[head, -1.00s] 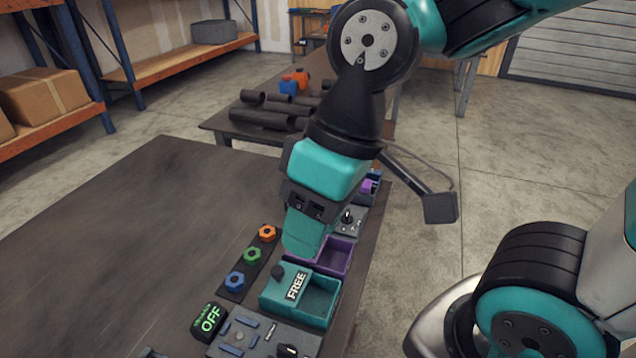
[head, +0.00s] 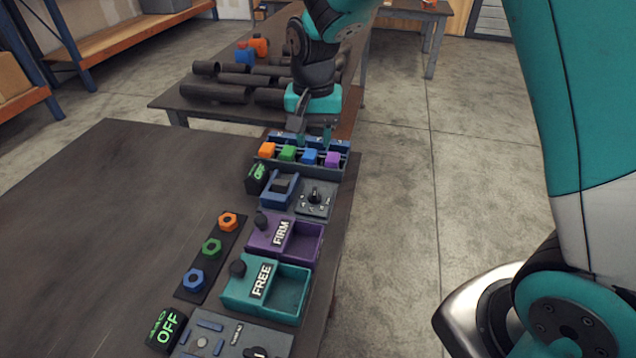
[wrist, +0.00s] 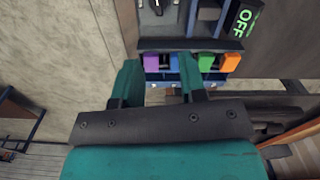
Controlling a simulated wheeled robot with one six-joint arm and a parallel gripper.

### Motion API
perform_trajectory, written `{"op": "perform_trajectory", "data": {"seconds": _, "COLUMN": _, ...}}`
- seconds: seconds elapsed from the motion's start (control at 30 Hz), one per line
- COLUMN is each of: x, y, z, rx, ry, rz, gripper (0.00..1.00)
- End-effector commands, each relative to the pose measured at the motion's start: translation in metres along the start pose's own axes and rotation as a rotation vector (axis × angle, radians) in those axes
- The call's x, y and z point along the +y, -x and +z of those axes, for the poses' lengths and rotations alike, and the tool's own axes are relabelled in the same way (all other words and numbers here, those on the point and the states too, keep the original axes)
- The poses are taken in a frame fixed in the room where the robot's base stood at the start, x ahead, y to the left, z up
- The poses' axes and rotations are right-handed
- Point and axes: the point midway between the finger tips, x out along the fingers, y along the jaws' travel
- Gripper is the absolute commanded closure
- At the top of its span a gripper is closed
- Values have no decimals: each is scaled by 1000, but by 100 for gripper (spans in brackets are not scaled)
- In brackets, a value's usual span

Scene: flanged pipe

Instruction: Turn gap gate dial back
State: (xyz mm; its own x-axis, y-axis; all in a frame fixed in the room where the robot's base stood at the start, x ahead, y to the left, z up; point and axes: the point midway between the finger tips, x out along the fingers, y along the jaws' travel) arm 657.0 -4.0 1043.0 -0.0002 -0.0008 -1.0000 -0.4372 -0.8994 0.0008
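A black dial (head: 316,196) sits on a small grey panel (head: 306,212) with white marks, near the far end of the dark table. A dark knob also shows at the top edge of the wrist view (wrist: 157,4). A second dial (head: 254,352) is cut off at the bottom of the head view, on a grey panel (head: 222,345). No label tells me which is the gap gate dial. My gripper (head: 317,138) is beyond the first dial, over the far side of a rack of coloured blocks. In the wrist view its two fingers (wrist: 158,68) are apart with nothing between them.
The rack (head: 267,178) holds orange, green, blue and purple blocks. Two black "OFF" displays (head: 257,177) (head: 166,330) stand on the table. A purple "FIRM" box (head: 312,240) and teal "FREE" box (head: 292,295) line the right edge. The table's left (head: 110,220) is clear.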

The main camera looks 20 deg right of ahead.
Motion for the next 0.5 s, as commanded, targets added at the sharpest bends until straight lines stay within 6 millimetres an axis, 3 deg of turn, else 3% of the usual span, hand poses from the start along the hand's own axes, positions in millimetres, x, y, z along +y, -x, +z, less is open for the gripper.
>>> {"op": "perform_trajectory", "data": {"seconds": 0.3, "x": 2, "y": -74, "z": 1, "rx": -5, "ry": 0, "rz": 3, "gripper": 62}}
{"op": "perform_trajectory", "data": {"seconds": 0.5, "x": 2, "y": -111, "z": 0, "rx": -3, "ry": 0, "rz": 1, "gripper": 62}}
